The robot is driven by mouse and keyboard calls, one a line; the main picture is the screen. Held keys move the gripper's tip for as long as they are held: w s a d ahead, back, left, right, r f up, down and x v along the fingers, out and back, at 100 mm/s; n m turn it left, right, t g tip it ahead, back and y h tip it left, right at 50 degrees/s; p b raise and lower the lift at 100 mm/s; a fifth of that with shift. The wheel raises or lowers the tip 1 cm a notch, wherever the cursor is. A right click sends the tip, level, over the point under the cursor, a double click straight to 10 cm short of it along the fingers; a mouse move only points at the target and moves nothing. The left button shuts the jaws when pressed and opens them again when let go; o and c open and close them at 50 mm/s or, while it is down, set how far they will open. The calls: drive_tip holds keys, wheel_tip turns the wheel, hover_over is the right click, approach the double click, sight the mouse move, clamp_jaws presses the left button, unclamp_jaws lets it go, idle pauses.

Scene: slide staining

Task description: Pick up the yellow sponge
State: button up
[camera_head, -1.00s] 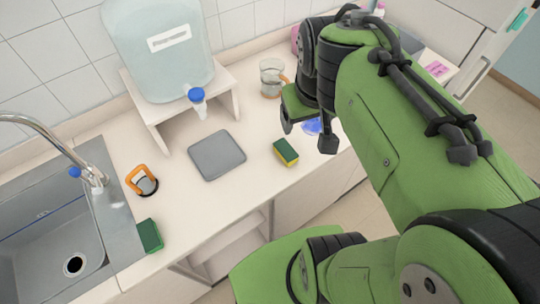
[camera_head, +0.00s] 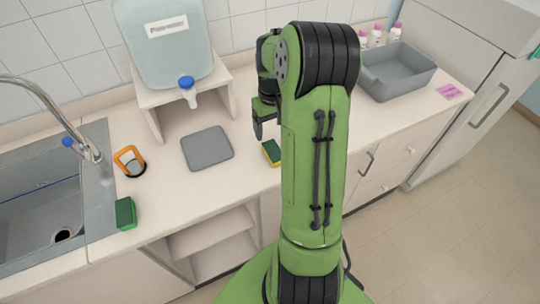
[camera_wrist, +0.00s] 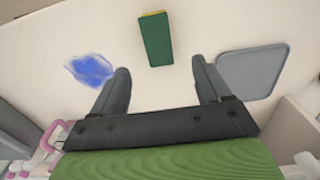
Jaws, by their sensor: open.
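The yellow sponge (camera_head: 271,152), with a dark green top and a yellow side, lies on the counter to the right of a grey mat. My arm partly hides it in the head view. In the wrist view the sponge (camera_wrist: 156,40) shows mostly its green face with a thin yellow edge, ahead of the fingertips and roughly centred between them. My gripper (camera_wrist: 162,72) is open and empty, its two fingers spread wide. In the head view my gripper (camera_head: 262,128) is above the counter close to the sponge, mostly behind my arm.
A grey mat (camera_head: 207,148) lies left of the sponge; a blue smear (camera_wrist: 90,70) is on its other side. A green sponge (camera_head: 125,213) and an orange-handled item (camera_head: 130,161) are near the sink (camera_head: 40,210). A dispenser (camera_head: 165,45) and a grey bin (camera_head: 398,75) stand further back.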

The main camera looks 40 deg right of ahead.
sight(273, 150)
drive_tip(key=f, duration=0.5)
drive_tip(key=f+b, duration=0.1)
drive_tip(key=f, duration=0.4)
drive_tip(key=shift+s+d+f, duration=0.15)
drive_tip(key=shift+s+f, duration=0.05)
drive_tip(key=shift+f, duration=0.05)
drive_tip(key=shift+r, duration=0.1)
drive_tip(key=c, duration=1)
